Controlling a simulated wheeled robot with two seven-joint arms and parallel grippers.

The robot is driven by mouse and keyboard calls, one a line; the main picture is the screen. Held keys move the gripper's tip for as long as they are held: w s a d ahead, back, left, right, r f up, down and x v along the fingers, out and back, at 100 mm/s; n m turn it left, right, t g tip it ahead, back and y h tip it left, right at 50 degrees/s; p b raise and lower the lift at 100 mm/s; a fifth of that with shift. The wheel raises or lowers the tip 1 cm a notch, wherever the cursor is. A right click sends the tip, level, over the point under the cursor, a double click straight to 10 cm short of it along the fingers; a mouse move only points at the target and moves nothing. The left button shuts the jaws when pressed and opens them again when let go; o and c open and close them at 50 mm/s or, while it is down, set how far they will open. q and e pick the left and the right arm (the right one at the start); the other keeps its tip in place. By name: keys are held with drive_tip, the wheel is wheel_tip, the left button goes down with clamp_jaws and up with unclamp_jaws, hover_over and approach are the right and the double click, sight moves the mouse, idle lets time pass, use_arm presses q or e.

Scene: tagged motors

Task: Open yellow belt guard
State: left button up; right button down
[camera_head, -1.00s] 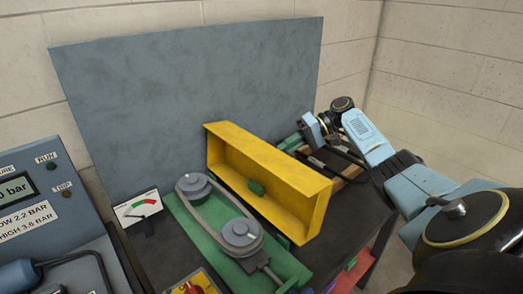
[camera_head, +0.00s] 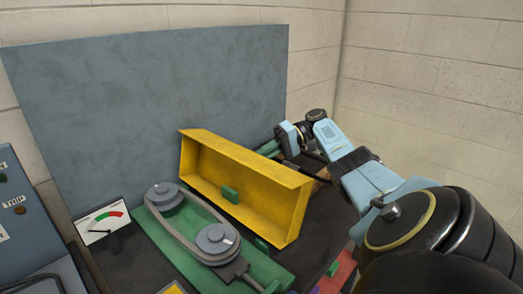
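The yellow belt guard (camera_head: 262,199) stands tipped up on its side behind the belt drive, with its hollow inside facing me. A small green block (camera_head: 230,194) shows on its inner face. The belt and two grey pulleys (camera_head: 216,241) lie uncovered on the green base (camera_head: 262,266). My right arm comes in from the right, and my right gripper (camera_head: 282,150) is beyond the guard's right part. Its fingers are partly hidden behind the guard, so I cannot tell if they are open or touching it. My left gripper is not in view.
A gauge (camera_head: 102,221) with a red and green scale stands left of the belt drive. A grey control box (camera_head: 22,235) is at the left edge. A tall grey panel (camera_head: 150,110) closes off the back. Dark bench surface shows around the green base.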

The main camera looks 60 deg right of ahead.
sight(247, 150)
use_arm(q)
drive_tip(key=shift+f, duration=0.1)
use_arm(e)
drive_tip(key=shift+s+a+f+g, duration=0.1)
drive_tip(key=shift+f+g, duration=0.05)
drive_tip(key=shift+f, duration=0.25)
drive_tip(key=shift+s+a+f+g, duration=0.1)
drive_tip(key=shift+f+g, duration=0.05)
drive_tip(key=shift+f, duration=0.25)
drive_tip(key=c, duration=1.5)
unclamp_jaws()
drive_tip(key=shift+w+d, duration=0.1)
drive_tip(key=shift+d, duration=0.1)
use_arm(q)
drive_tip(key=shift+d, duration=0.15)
use_arm(e)
drive_tip(key=shift+r, duration=0.1)
drive_tip(key=shift+w+r, duration=0.1)
